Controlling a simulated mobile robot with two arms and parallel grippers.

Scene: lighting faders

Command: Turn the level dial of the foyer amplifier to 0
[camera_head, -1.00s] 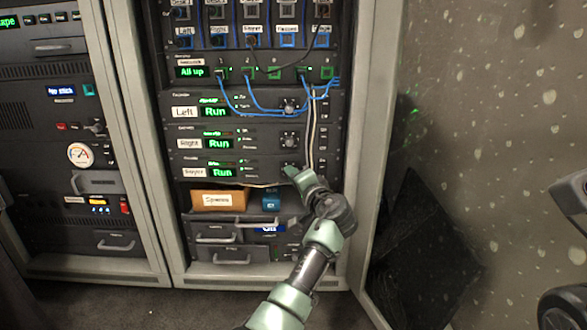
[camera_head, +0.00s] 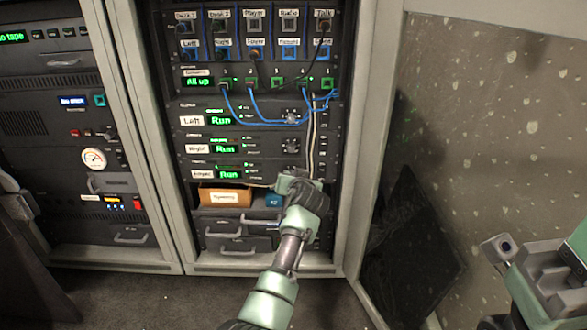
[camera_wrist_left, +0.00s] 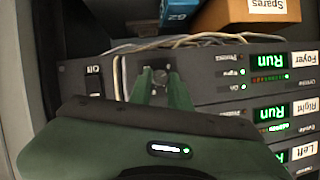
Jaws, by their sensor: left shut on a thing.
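The foyer amplifier is the lowest of three similar units, with a "Foyer" label (camera_head: 202,174) and a green "Run" display; its label also shows upside down in the left wrist view (camera_wrist_left: 303,58). Its level dial (camera_wrist_left: 160,76) is a dark round knob with a light mark. My left gripper (camera_wrist_left: 160,85) has its two green fingers on either side of this dial and is shut on it. In the head view my left gripper (camera_head: 290,182) covers the dial, so its setting cannot be read. My right arm (camera_head: 545,275) shows at the lower right; its finger opening is unclear.
The left (camera_head: 191,120) and right (camera_head: 197,149) amplifiers sit above, each with its own dial. Blue patch cables (camera_head: 255,112) and pale cables (camera_head: 312,140) hang close by. An orange "Spares" box (camera_head: 224,196) and a blue box (camera_head: 273,200) stand below.

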